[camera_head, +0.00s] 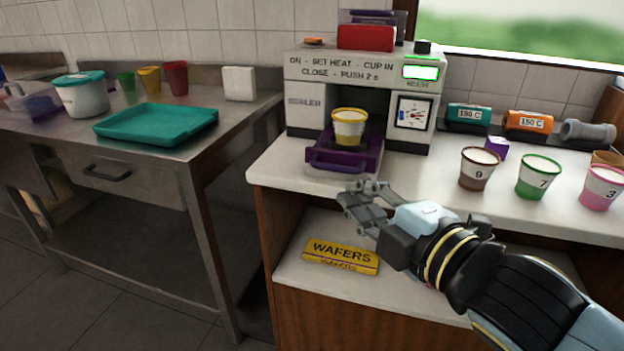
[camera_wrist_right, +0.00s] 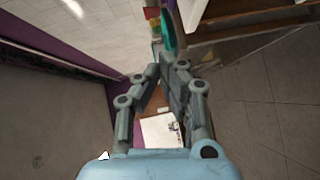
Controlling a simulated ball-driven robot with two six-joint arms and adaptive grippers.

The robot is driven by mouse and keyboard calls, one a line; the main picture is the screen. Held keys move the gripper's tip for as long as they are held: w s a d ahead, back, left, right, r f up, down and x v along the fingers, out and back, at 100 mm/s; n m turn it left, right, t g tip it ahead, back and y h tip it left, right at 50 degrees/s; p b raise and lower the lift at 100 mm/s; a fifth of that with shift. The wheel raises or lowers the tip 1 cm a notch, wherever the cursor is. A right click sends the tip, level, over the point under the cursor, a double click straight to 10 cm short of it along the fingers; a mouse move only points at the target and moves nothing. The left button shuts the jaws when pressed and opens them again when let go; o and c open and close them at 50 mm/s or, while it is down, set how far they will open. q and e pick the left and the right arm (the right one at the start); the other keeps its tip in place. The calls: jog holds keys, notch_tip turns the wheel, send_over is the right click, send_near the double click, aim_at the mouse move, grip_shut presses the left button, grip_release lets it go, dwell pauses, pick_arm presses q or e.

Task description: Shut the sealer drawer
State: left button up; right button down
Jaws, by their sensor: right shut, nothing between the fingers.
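The sealer (camera_head: 306,73) is a white machine on the right counter, against the tiled wall. Its purple drawer (camera_head: 366,161) is pulled out at the front, with the handle (camera_head: 338,166) facing me. A yellow and white cup (camera_head: 349,128) stands upright in the drawer. My right gripper (camera_head: 354,192) is shut and empty, just in front of and below the drawer, slightly right of the handle. A gap seems to lie between them. The shut fingers also show in the right wrist view (camera_wrist_right: 170,62). My left gripper is not in view.
Cups marked 9 (camera_head: 476,170), 7 (camera_head: 538,178) and 3 (camera_head: 600,188) stand on the counter at right. A yellow wafers box (camera_head: 341,257) lies on the shelf below. A teal tray (camera_head: 157,125) lies on the left steel table.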

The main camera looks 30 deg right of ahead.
jog(key=p, duration=0.2)
send_near(316, 162)
jog(key=w+a, duration=0.1)
jog(key=a, duration=0.2)
jog(key=shift+w+d+f+b, duration=0.15)
jog(key=shift+w+d+b, duration=0.05)
jog(key=shift+w+d, duration=0.6)
jog(key=shift+w+d+f+b, duration=0.1)
jog(key=shift+w+d+b, duration=0.1)
jog(key=shift+w+d, duration=0.65)
